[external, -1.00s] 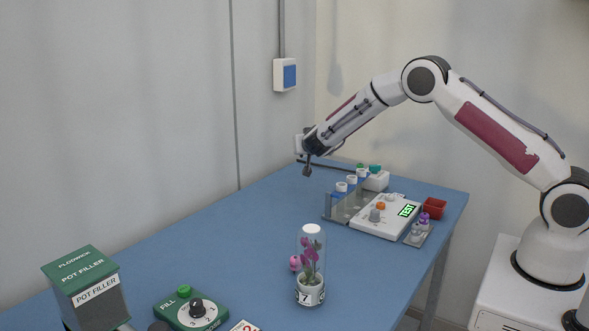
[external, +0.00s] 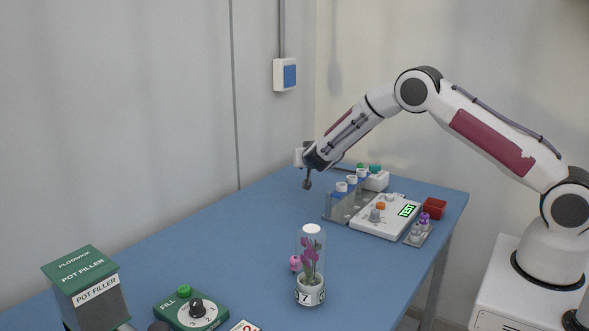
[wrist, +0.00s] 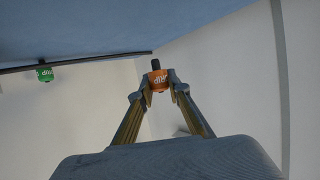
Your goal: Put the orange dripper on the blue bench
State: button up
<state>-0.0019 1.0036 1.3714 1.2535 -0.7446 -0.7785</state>
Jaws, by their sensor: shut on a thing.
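My gripper (wrist: 159,84) is shut on the orange dripper (wrist: 159,78), which has a black tip and white lettering, in the wrist view. In the external view my gripper (external: 308,180) points down above the far left part of the blue bench (external: 240,235). The dripper cannot be made out clearly there. The bench also shows across the top of the wrist view (wrist: 90,25), apart from the dripper.
A green dripper (wrist: 44,73) shows at left in the wrist view. Right of my gripper stand a rack with white-capped bottles (external: 341,187), a white tester (external: 390,222) and a red bin (external: 434,208). A domed orchid pot (external: 310,292) stands nearer. The bench's left middle is clear.

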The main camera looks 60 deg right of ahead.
jog(key=shift+f, duration=0.95)
jog(key=shift+f, duration=0.1)
jog(key=shift+f, duration=1.8)
jog(key=shift+f, duration=0.15)
jog(key=o, duration=0.8)
jog(key=shift+a+r, duration=0.1)
jog(key=shift+r, duration=0.1)
